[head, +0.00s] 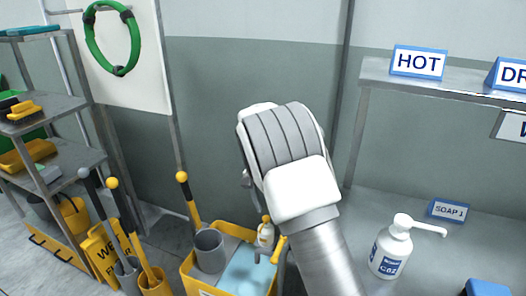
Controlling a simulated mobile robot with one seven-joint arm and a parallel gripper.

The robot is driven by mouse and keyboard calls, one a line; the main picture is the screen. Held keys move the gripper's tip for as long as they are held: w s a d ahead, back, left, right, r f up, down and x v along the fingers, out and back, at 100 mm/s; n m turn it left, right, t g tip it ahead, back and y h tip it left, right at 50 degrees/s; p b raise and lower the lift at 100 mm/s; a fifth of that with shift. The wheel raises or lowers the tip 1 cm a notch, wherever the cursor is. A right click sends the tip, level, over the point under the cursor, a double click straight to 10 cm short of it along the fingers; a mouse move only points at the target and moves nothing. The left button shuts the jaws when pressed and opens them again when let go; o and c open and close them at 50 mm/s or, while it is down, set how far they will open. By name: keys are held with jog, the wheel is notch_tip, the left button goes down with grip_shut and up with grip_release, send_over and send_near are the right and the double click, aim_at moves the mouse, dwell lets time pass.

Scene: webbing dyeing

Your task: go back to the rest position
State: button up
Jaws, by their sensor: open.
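My arm rises from the lower middle of the head view and bends at a white and grey ribbed joint in front of the wall. No held object can be seen.
Left are a shelf rack (60,103) and a wet-floor sign (103,255). Right, a pump bottle (391,250) stands on the counter below a shelf with a HOT sign (418,63).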

jog(key=s+d+r+n+t+y+p, duration=0.15)
jog(key=s+d+r, duration=0.35)
jog(key=r, duration=0.5)
jog(key=s+d+r+t+y+p, duration=0.1)
jog(key=s+d+r+p, duration=0.15)
jog(key=s+r, duration=0.6)
jog(key=s+d+r+n+t+p, duration=0.1)
jog(key=s+d+r+t+p, duration=0.1)
jog(key=s+r, duration=0.3)
jog(key=s+d+r+n+t+p, duration=0.2)
jog(key=s+r, duration=0.2)
jog(key=s, duration=0.9)
jog(key=shift+d+r+p, duration=0.25)
jog(key=shift+r+p, duration=0.1)
jog(key=shift+a+h, duration=0.15)
jog(key=shift+h, duration=0.1)
